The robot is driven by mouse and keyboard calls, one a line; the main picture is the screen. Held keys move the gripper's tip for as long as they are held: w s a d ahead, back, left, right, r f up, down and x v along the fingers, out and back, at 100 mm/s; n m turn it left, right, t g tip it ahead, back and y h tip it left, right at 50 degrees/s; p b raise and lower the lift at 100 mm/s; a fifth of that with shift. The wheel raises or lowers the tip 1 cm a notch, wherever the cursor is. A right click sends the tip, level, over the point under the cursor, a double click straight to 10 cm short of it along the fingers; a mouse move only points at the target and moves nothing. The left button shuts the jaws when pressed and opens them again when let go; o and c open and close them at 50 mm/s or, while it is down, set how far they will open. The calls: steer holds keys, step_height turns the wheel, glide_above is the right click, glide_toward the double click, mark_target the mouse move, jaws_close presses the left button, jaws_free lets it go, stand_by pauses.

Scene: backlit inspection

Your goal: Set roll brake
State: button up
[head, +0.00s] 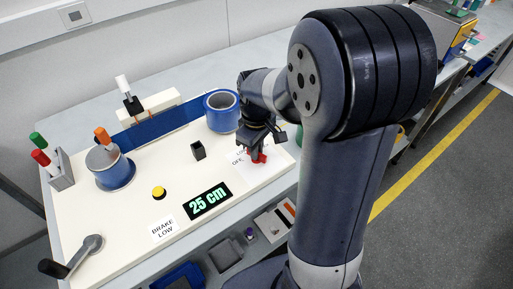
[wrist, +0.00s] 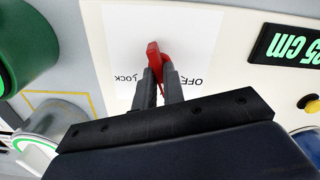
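The red brake lever (wrist: 154,50) stands on a white plate (wrist: 195,32) marked LOCK and OFF. In the wrist view LOCK lies left of the fingers and OFF right. In the head view the lever (head: 260,158) shows just below my gripper (head: 254,150), at the panel's right part. In the wrist view both fingers of my gripper (wrist: 161,76) are close together, with red between them; they look shut on the lever. Its lower part is hidden by the fingers. A sign (head: 163,229) reads BRAKE LOW, and a display (head: 208,202) reads 25 cm.
A blue roll (head: 222,112) stands behind my gripper; another blue roll (head: 115,172) is at the left, with a blue web (head: 155,127) between. A black block (head: 198,150), yellow button (head: 159,192), crank (head: 75,255) and marker holder (head: 61,176) stand on the panel.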

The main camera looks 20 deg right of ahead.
jaws_close()
steer(key=shift+m, duration=0.3)
steer(key=m, duration=0.3)
steer(key=shift+r+m, duration=0.1)
steer(key=shift+m, duration=0.3)
steer(key=m, duration=0.3)
steer(key=shift+p, duration=0.4)
steer(key=m, duration=0.5)
steer(key=shift+m, duration=1.8)
steer(key=o, duration=0.6)
jaws_free()
steer(key=shift+c, duration=0.2)
